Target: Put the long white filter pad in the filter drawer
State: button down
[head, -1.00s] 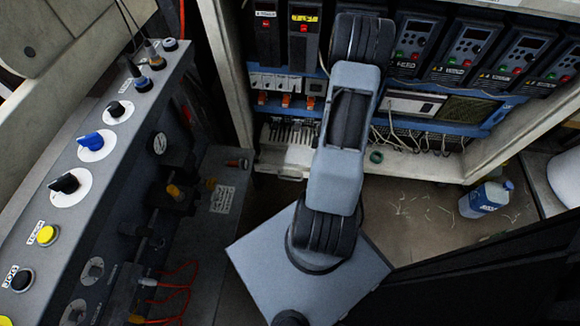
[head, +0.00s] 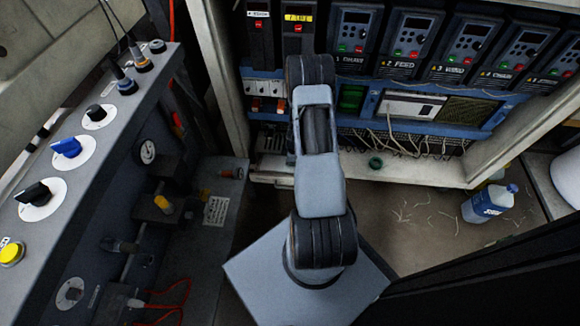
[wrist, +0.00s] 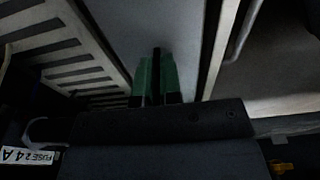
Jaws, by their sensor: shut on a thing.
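In the wrist view my gripper (wrist: 155,80) has green fingertips close together, shut on a thin dark strip (wrist: 156,62) between them. I cannot tell what the strip belongs to. A plain pale grey surface lies behind the fingers, and a pale slotted panel (wrist: 60,50) is to their left. In the head view my arm reaches into the open cabinet, and my gripper is hidden behind it. I cannot make out the long white filter pad or the filter drawer for certain in either view.
An open electrical cabinet with a row of drives (head: 412,45) stands ahead. Loose wires (head: 400,140) hang below it. A control panel with a blue knob (head: 66,147) is at left. A blue-and-white bottle (head: 490,205) stands on the floor at right, among scraps.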

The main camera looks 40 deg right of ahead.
jog(key=shift+w+a+f, duration=0.1)
jog(key=shift+w+f, duration=0.3)
jog(key=shift+f, duration=0.1)
jog(key=shift+w+f+b, duration=0.2)
jog(key=shift+f+b, duration=0.8)
jog(key=shift+f, duration=0.7)
jog(key=shift+f, duration=0.1)
jog(key=c, duration=1.3)
grip_release()
